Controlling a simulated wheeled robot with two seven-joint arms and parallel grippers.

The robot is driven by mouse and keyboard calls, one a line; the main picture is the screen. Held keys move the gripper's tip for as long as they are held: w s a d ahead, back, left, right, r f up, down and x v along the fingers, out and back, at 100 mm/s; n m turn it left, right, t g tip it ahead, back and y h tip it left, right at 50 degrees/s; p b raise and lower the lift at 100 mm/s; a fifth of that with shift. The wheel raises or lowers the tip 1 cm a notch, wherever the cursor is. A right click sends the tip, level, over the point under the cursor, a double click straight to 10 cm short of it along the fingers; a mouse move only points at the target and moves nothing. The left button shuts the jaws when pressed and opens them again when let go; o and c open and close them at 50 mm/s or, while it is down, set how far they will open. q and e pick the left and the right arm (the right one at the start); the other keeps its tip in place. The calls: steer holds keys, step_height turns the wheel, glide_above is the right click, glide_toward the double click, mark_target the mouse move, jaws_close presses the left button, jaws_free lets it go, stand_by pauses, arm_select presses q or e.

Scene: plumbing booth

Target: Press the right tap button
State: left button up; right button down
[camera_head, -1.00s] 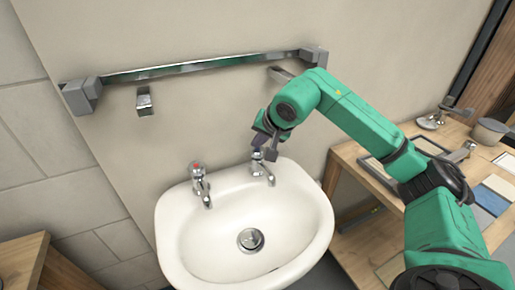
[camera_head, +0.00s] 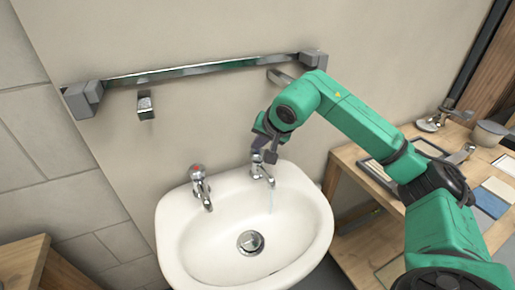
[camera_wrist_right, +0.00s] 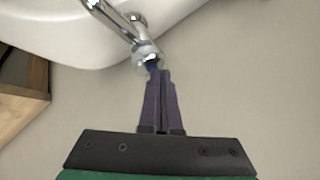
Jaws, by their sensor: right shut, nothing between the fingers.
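The right tap (camera_head: 261,170) is a chrome tap at the back right of the white sink (camera_head: 182,235). My left gripper is not in view.
The left tap (camera_head: 200,185), with a red mark, stands at the sink's back left. A wall rail (camera_head: 190,69) runs above the sink. A wooden bench (camera_head: 352,178) with panels and fittings stands at the right. A wooden surface (camera_head: 22,262) is at the lower left.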

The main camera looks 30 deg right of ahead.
mark_target(258, 152)
steer(key=shift+r+p, duration=0.35)
steer(key=shift+r, duration=0.35)
step_height(258, 152, up, 5)
steer(key=p, duration=0.4)
steer(key=shift+r+p, duration=0.1)
steer(key=shift+p, duration=0.25)
